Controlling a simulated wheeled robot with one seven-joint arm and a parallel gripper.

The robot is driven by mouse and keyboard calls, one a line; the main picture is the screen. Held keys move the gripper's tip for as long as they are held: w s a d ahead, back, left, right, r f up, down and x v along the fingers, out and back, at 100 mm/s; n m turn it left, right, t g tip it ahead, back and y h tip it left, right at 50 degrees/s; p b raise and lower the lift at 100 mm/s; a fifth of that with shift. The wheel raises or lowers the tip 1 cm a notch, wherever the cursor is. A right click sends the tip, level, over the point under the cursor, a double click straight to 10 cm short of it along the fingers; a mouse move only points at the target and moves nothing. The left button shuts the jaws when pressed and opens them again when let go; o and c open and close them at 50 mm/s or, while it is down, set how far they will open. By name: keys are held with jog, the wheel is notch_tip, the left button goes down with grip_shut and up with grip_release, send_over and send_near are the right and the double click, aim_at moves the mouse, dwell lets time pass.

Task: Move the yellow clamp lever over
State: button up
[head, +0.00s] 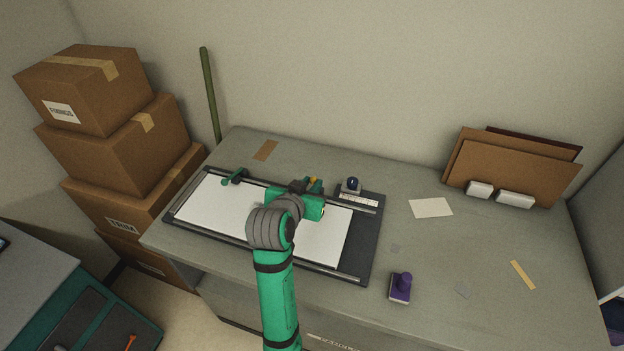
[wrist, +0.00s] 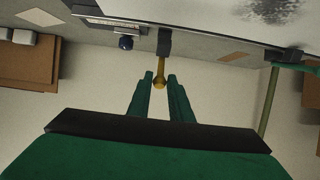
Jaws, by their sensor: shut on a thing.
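The yellow clamp lever (wrist: 161,74) stands out from a dark mount at the edge of the board in the wrist view, with its round knob end between my fingers. In the head view only a bit of yellow lever (head: 313,181) shows past my gripper (head: 311,187); the arm hides the rest. My gripper (wrist: 160,80) is shut on the lever near its knob. The board (head: 365,245) is a dark frame with a white sheet (head: 225,206) on it.
A green lever (head: 235,177) sits at the board's far left edge. A dark-knobbed block (head: 352,186) stands at the back right of the board. A purple stamp (head: 400,287) stands on the right of the table (head: 455,250). Stacked boxes (head: 110,145) stand at the left.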

jog(key=shift+s+a+f, duration=0.1)
jog(key=shift+s, duration=0.05)
jog(key=shift+s+a+f, duration=0.3)
jog(key=shift+s+f, duration=0.6)
jog(key=shift+s, duration=0.05)
jog(key=shift+f, duration=0.1)
jog(key=shift+s+a+f, duration=0.15)
jog(key=shift+s+f, duration=0.25)
jog(key=shift+f, duration=0.2)
jog(key=shift+s+a+f, duration=0.1)
jog(key=shift+s+f, duration=0.3)
jog(key=shift+f, duration=0.15)
